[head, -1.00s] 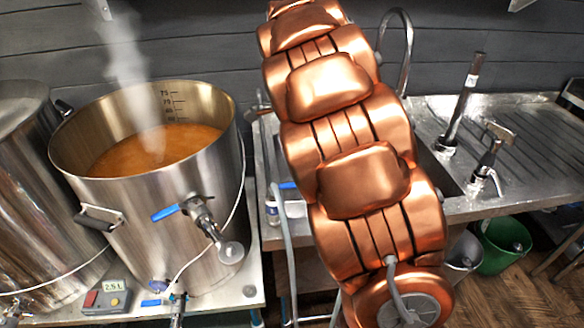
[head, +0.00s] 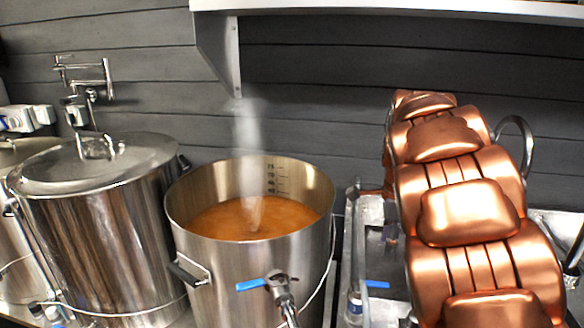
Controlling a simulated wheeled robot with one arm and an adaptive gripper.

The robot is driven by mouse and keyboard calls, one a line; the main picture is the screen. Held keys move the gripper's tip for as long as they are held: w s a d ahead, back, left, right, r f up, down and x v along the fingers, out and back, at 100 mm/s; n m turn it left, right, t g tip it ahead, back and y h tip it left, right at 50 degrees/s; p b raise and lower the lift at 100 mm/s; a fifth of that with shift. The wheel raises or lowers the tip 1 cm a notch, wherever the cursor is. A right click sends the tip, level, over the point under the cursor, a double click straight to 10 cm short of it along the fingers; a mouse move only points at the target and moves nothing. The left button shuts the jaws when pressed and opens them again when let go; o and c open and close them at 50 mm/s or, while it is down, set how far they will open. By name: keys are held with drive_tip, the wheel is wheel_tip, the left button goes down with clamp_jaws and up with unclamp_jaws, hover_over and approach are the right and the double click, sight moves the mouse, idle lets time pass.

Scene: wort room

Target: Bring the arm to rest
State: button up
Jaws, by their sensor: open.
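My copper-coloured arm (head: 465,215) rises through the right side of the head view, its jointed links running from the lower right up to the middle right. It stands in front of the sink area and hides part of it. My gripper does not show in this view, so its jaws and anything near them cannot be seen.
An open steel kettle (head: 200,262) of steaming amber wort stands left of my arm, its blue-handled valve (head: 265,283) facing forward. A lidded steel vessel (head: 100,240) stands further left. A shelf (head: 400,8) juts from the dark wall above. A tap (head: 518,130) shows behind my arm.

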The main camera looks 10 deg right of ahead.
drive_tip(key=s+a+f+n, duration=0.1)
drive_tip(key=s+a+n, duration=0.3)
drive_tip(key=s+n, duration=0.3)
drive_tip(key=s+a+f+n+g+p, duration=0.1)
drive_tip(key=s+n, duration=0.6)
drive_tip(key=s, duration=0.7)
drive_tip(key=s+a+f+n+p, duration=0.1)
drive_tip(key=s+a+f+n, duration=0.2)
drive_tip(key=s+a+n, duration=0.3)
drive_tip(key=s+n, duration=0.2)
drive_tip(key=s, duration=0.2)
drive_tip(key=shift+s+a+f+g, duration=0.25)
drive_tip(key=shift+s+a+g, duration=0.1)
drive_tip(key=shift+g, duration=0.05)
drive_tip(key=shift+a, duration=0.1)
